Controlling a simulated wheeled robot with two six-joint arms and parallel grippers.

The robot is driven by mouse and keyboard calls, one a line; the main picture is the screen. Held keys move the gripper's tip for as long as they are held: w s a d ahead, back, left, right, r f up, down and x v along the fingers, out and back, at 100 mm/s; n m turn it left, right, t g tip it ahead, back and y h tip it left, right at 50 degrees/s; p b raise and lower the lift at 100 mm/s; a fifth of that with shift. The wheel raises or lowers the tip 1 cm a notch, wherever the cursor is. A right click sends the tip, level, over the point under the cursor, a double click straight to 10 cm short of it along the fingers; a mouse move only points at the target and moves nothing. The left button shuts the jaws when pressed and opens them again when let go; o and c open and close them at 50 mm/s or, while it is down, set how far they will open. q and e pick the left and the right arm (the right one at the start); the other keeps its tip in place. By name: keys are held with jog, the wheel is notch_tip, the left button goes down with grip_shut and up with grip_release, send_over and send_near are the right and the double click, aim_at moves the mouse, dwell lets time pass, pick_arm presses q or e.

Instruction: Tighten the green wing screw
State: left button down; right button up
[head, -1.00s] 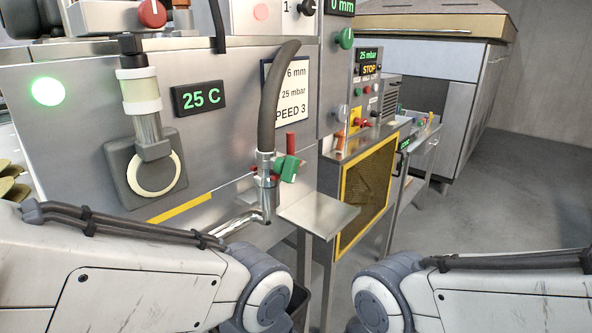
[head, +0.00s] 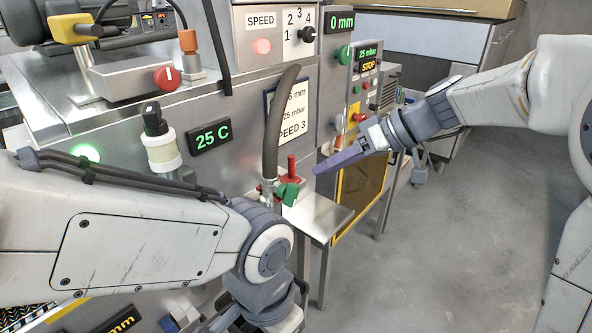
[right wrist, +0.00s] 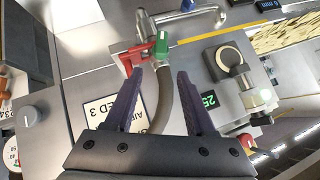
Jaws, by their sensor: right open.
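The green wing screw (head: 288,194) sits on the metal pipe fitting under the dark hose, beside a red clamp part (head: 291,168). In the right wrist view the green wing screw (right wrist: 162,43) is ahead of the fingertips, next to the red clamp part (right wrist: 132,58). My right gripper (head: 318,170) comes in from the right, a little to the right of the screw and apart from it. In the right wrist view its two purple fingers (right wrist: 160,72) are spread, with the dark hose showing between them.
The dark hose (head: 272,130) rises above the fitting along the machine front. A small metal shelf (head: 318,218) juts out just right of the fitting, with a yellow-framed mesh panel (head: 360,195) beyond it. The grey floor at the right is open.

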aim_at(297, 185)
jog(key=p+x, duration=0.4)
jog(key=x, duration=0.5)
jog(key=shift+s+a+f, duration=0.1)
jog(key=shift+a+f, duration=0.05)
jog(key=shift+f, duration=0.05)
jog(key=shift+a+f, duration=0.2)
jog(key=shift+f, duration=0.15)
grip_shut()
